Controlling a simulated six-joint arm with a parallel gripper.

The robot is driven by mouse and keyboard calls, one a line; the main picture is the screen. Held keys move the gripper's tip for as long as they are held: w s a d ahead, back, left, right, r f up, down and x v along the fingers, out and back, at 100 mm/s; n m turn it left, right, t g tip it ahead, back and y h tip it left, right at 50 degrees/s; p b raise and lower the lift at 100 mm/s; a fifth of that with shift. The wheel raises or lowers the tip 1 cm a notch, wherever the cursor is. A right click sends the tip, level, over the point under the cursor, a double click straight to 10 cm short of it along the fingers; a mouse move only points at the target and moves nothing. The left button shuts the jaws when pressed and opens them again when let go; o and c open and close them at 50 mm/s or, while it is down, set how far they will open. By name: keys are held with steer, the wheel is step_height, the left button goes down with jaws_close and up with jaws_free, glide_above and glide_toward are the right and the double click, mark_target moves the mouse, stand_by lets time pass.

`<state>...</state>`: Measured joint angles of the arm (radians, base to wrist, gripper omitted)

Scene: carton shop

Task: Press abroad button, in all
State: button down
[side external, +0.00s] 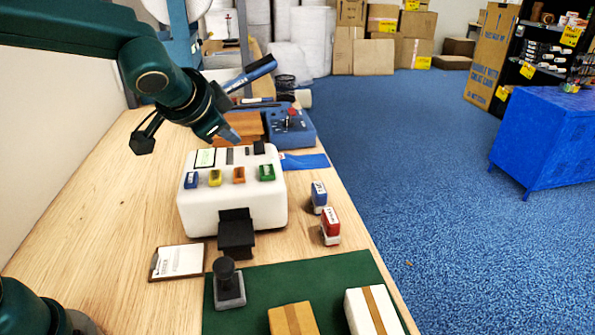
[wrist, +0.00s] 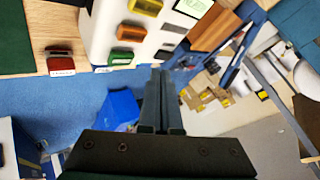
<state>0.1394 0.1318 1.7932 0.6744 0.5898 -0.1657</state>
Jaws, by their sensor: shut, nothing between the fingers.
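A white machine (side external: 232,210) stands on the wooden bench with a row of coloured buttons on its sloped top. From left to right in the side view they are a blue button (side external: 191,180), a yellow button (side external: 215,177), an orange button (side external: 239,175) and a green button (side external: 266,172). Their labels are too small to read, so I cannot tell which is abroad. My gripper (side external: 231,137) is shut and empty, above the machine's back edge, apart from the buttons. In the wrist view its fingers (wrist: 159,75) point past the green button (wrist: 121,57); the blue one is out of view.
A small display (side external: 205,157) and dark parts sit behind the buttons. A blue box with a red knob (side external: 291,113) stands behind the machine. A blue stamp (side external: 319,196) and red stamp (side external: 331,226) stand at right. A black-handled stamp (side external: 228,284) stands on the green mat (side external: 270,270).

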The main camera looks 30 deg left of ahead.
mark_target(235, 176)
steer(key=shift+f, duration=2.2)
steer(key=shift+f, duration=0.1)
steer(key=shift+f, duration=0.3)
stand_by(0.3)
steer(key=shift+f, duration=0.5)
stand_by(0.5)
steer(key=shift+r, duration=0.95)
steer(key=shift+r, duration=2.5)
